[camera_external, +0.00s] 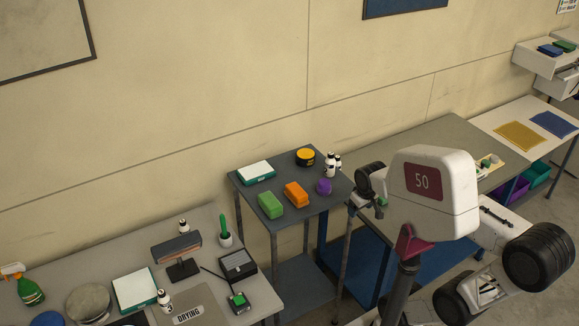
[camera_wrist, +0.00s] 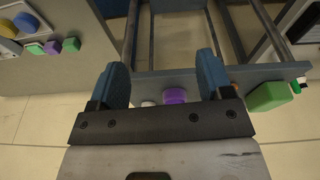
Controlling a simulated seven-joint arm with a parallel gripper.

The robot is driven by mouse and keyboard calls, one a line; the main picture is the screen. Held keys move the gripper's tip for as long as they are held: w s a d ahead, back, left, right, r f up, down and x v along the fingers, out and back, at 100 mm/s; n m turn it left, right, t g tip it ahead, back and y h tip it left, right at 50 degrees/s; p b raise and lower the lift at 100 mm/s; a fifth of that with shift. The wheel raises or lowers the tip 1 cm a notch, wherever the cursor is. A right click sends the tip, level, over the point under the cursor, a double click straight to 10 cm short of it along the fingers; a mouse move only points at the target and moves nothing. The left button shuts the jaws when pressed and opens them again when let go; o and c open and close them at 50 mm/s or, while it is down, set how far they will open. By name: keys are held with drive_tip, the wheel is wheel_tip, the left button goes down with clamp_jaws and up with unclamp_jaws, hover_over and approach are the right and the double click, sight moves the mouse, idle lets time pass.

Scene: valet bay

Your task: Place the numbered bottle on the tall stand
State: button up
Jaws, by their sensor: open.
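A small white bottle with a dark cap and a "3" on it (camera_external: 164,301) stands on the grey table at the lower left, beside the drying mat. The tall stand, a dark grey high table (camera_external: 282,222), is in the middle against the wall; its top also shows in the wrist view (camera_wrist: 222,76). Two more white, dark-capped bottles (camera_external: 330,165) stand at its right back corner; I cannot read any number on them.
The stand also holds a green block (camera_external: 270,205), an orange block (camera_external: 296,195), a purple object (camera_external: 324,186), a white-and-teal box (camera_external: 256,173) and a yellow-and-black tin (camera_external: 306,156).

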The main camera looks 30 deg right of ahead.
drive_tip(key=shift+m, duration=0.5)
drive_tip(key=s+f, duration=0.2)
drive_tip(key=s, duration=0.1)
drive_tip(key=shift+s+a+f, duration=0.1)
drive_tip(key=shift+a+f, duration=0.1)
